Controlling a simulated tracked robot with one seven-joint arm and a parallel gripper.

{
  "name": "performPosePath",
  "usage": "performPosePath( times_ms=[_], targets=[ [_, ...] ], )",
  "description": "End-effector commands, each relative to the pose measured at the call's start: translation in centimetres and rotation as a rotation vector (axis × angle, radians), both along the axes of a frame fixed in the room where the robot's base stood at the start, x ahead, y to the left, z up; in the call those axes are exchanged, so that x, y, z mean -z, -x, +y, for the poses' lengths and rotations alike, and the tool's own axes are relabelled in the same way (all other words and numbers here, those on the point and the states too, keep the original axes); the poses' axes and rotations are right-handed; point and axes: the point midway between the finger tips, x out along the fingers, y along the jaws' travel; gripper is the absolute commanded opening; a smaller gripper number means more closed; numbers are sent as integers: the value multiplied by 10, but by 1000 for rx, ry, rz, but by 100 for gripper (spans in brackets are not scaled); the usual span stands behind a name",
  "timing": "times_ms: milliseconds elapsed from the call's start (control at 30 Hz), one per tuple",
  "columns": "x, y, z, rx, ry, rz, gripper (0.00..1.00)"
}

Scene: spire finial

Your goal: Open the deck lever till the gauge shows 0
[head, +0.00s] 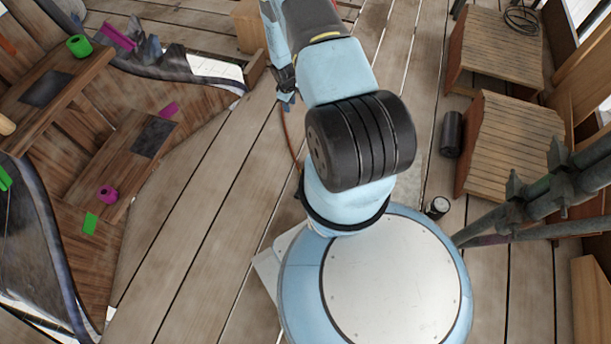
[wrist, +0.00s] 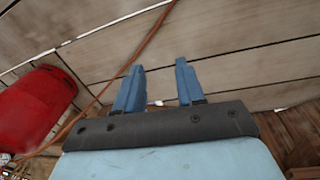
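My gripper (wrist: 158,65) shows in the wrist view with its two blue fingers apart and nothing held between them. In the head view my arm reaches away toward the top of the picture, and its end is mostly hidden behind its own links. I cannot make out the deck lever or the gauge in either view. A tiny pale spot shows between the fingers in the wrist view, too small to identify.
A red rounded cylinder (wrist: 32,108) lies left of the fingers, with an orange-red hose (wrist: 120,75) beside it. Two slatted wooden boxes (head: 515,145) and a dark cylinder (head: 451,134) stand right. Wooden shelves (head: 45,85) hold green and magenta items left. Left-centre planks (head: 205,205) are clear.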

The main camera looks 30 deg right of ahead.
Motion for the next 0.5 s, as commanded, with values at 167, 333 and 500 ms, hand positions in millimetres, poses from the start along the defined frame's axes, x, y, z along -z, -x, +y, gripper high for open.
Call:
performPosePath(
  times_ms=[167, 333, 500],
  targets=[
    [80, 43, 1, -44, -20, 37, 38],
    [148, 89, 6, -86, -42, 64, 38],
    [199, 130, 13, -119, -64, 80, 38]
  ],
)
